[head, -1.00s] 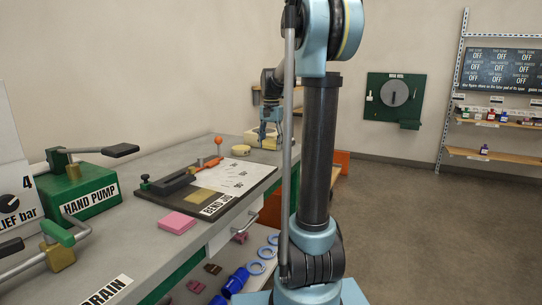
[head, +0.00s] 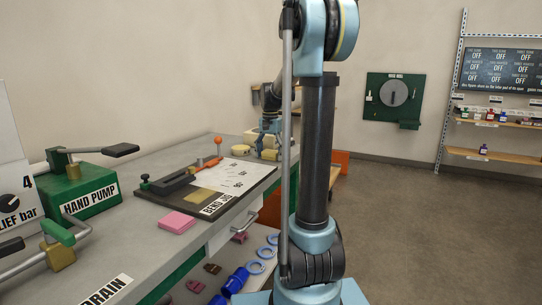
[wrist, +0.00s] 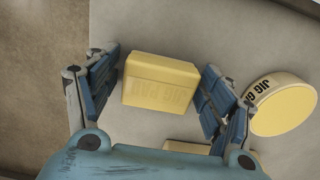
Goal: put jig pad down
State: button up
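The jig pad (wrist: 161,82) is a pale yellow block with its name on its side. In the wrist view it lies between the two spread fingers of my gripper (wrist: 162,70), with narrow gaps seeming to show on both sides. The gripper looks open around it. In the head view my gripper (head: 268,146) is low at the far end of the grey bench (head: 125,225), with the yellow pad (head: 270,155) at its fingertips. The pad seems to rest on the bench; its underside is hidden.
A round yellow jig piece (wrist: 283,104) stands right of my gripper. Another yellow piece (wrist: 186,147) is partly hidden by the gripper body. The bend jig board (head: 232,197), pink pads (head: 177,222) and green hand pump (head: 80,197) stand nearer on the bench.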

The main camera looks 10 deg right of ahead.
aim_at(271, 151)
dwell(0.3)
notch_tip(271, 151, up, 12)
dwell(0.6)
